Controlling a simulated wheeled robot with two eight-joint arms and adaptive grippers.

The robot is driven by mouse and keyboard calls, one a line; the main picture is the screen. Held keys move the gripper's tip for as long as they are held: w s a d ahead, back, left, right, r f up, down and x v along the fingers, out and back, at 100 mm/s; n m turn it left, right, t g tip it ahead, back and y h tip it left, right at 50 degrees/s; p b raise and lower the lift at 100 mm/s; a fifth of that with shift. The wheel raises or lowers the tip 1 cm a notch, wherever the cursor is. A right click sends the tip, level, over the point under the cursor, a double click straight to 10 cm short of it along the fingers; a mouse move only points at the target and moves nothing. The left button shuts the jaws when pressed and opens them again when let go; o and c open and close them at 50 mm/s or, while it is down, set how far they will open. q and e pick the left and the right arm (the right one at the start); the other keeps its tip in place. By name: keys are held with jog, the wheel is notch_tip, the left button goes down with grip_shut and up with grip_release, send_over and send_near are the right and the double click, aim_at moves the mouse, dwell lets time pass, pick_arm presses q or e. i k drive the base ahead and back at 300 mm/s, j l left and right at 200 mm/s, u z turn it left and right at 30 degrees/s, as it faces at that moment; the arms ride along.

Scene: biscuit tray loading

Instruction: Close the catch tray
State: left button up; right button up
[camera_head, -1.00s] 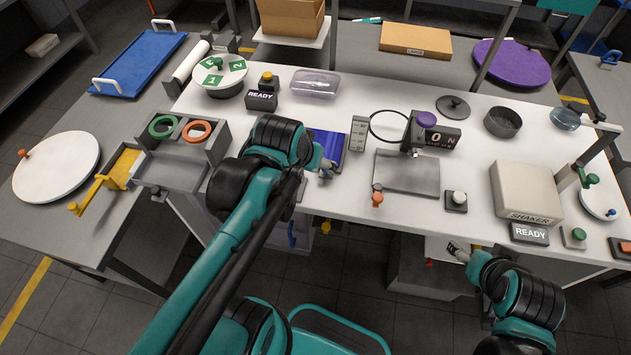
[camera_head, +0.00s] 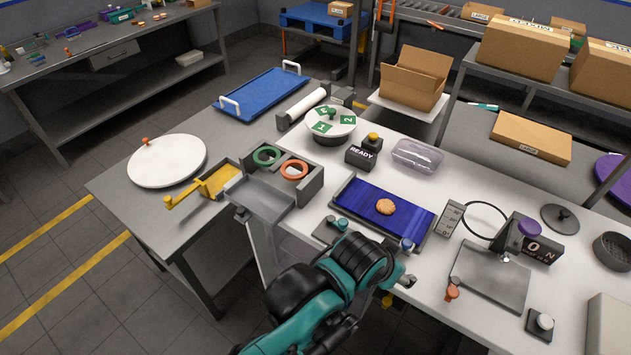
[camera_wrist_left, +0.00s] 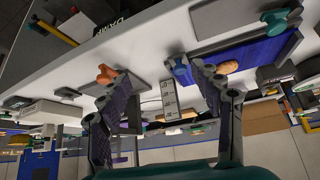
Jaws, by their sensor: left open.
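The likely catch tray is a shallow, empty grey tray (camera_head: 262,197) sticking out from the front of a grey two-ring unit (camera_head: 312,182) in the head view. That unit carries a green ring (camera_head: 266,152) and an orange ring (camera_head: 294,164). A small yellow tray (camera_head: 219,182) with a yellow handle stands out to its left. My left gripper (camera_head: 405,281) is at the table's front edge, right of the grey tray and well apart from it. In the left wrist view the left gripper (camera_wrist_left: 155,80) is open, with nothing between its fingers. My right gripper is out of view.
An orange knob (camera_head: 452,292) and grey plate (camera_head: 492,277) are to the right. A white disc (camera_head: 168,161) is far left.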

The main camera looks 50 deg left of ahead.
aim_at(252, 196)
jog(key=u, duration=2.15)
